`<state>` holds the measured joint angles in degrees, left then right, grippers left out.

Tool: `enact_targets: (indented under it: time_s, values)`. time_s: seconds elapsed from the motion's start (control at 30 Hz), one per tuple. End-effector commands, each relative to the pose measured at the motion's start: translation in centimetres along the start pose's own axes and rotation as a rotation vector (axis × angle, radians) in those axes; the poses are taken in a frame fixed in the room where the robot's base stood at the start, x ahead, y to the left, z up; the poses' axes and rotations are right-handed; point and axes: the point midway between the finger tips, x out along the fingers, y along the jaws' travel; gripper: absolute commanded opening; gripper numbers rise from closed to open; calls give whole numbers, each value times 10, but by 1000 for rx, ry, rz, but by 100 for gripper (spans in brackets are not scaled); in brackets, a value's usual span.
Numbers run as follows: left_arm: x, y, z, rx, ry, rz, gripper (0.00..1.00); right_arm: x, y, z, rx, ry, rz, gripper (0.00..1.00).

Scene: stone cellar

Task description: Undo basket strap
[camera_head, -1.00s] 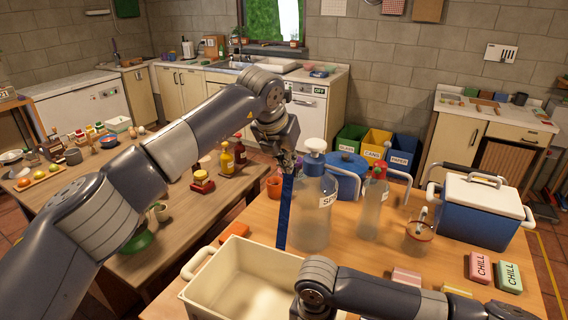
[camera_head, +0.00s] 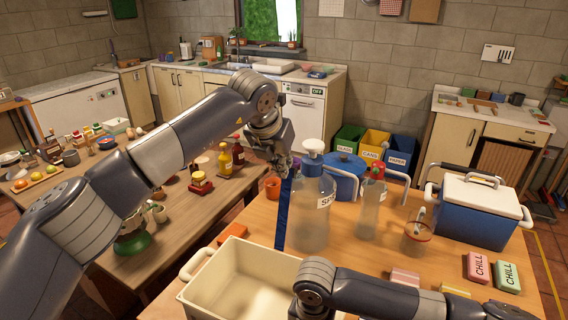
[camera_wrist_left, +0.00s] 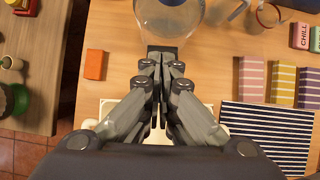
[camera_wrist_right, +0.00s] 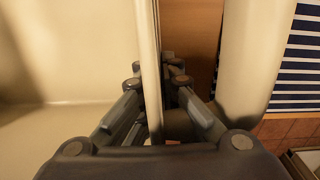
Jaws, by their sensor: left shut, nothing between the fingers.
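The basket is a cream bin (camera_head: 205,299) at the front of the wooden table. A dark blue strap (camera_head: 283,218) rises upright from its far side. My left gripper (camera_head: 283,168) is shut and empty, right at the top end of the strap. In the left wrist view a dark piece (camera_wrist_left: 162,50), seemingly the strap, shows just beyond the fingertips; whether they touch cannot be told. My right gripper (camera_wrist_right: 157,72) has its fingers on both sides of the basket's cream wall and seems closed on it. In the head view this gripper is hidden by my right arm.
A blue and white cooler (camera_head: 480,215), chill packs (camera_head: 479,267) and an orange block (camera_wrist_left: 95,64) are on the same table. A striped cloth (camera_wrist_left: 270,130) lies right of the basket.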

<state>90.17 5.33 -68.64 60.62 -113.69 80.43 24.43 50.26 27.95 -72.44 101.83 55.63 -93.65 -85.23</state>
Motion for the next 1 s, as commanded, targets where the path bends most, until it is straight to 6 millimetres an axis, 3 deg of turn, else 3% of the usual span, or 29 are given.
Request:
enact_targets:
  time_s: [0.2,0.6,0.8,1.0]
  values:
    - [-38,2,-4,3,-5,1,0,-1,0,0,-1,0,2,0]
    - [-115,1,25,-1,-3,1,0,0,1,0,-1,0,2,0]
    - [-128,1,29,0,0,0,0,0,0,0,-1,0,1,0]
    - [-129,1,30,0,0,-1,0,-1,0,0,-1,0,1,0]
